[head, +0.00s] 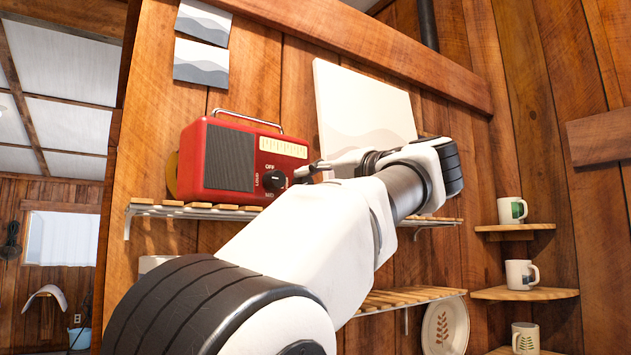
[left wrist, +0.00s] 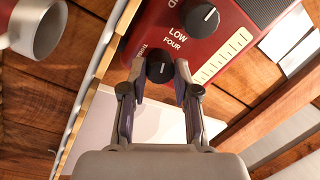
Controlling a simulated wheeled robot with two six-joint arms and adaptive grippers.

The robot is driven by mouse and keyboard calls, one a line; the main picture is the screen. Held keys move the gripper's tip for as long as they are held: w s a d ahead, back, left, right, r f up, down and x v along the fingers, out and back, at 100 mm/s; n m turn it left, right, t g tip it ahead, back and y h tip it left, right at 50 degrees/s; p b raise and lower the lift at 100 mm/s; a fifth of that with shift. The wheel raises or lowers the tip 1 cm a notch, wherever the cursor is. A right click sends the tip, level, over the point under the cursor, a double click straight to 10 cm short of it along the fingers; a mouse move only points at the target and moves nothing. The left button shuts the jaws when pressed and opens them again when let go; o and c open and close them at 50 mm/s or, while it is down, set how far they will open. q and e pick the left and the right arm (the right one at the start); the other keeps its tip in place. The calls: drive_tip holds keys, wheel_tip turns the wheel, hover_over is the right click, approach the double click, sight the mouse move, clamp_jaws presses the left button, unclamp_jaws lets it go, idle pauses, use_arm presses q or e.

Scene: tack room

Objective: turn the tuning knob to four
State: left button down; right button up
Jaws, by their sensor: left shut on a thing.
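A red radio (head: 228,160) with a grey speaker grille, a pale dial scale and a wire handle stands on a slatted wall shelf. A black knob (head: 275,181) on its front has OFF above it; it also shows in the left wrist view (left wrist: 205,17) with a white pointer line. The smaller black tuning knob (left wrist: 160,67) sits near the word FOUR, with a small pale mark on its face. My left gripper (left wrist: 160,76) is shut on this knob, one finger on each side. In the head view, my gripper and arm hide the tuning knob. My right gripper is out of view.
The slatted shelf (head: 187,209) runs under the radio. A pale picture panel (head: 362,105) is behind my left arm. Corner shelves with mugs (head: 512,211) stand at the right, and a lower slatted shelf (head: 408,297) holds nothing visible.

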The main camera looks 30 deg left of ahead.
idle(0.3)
use_arm(q)
drive_tip(key=c, duration=1)
unclamp_jaws()
drive_tip(key=shift+f, duration=0.1)
drive_tip(key=shift+o, duration=0.8)
drive_tip(key=shift+w+a, duration=0.15)
drive_tip(key=shift+a, duration=0.05)
drive_tip(key=shift+w+a+f, duration=0.1)
drive_tip(key=shift+a, duration=0.15)
drive_tip(key=v, duration=0.7)
drive_tip(key=shift+d, duration=0.3)
drive_tip(key=shift+a, duration=0.1)
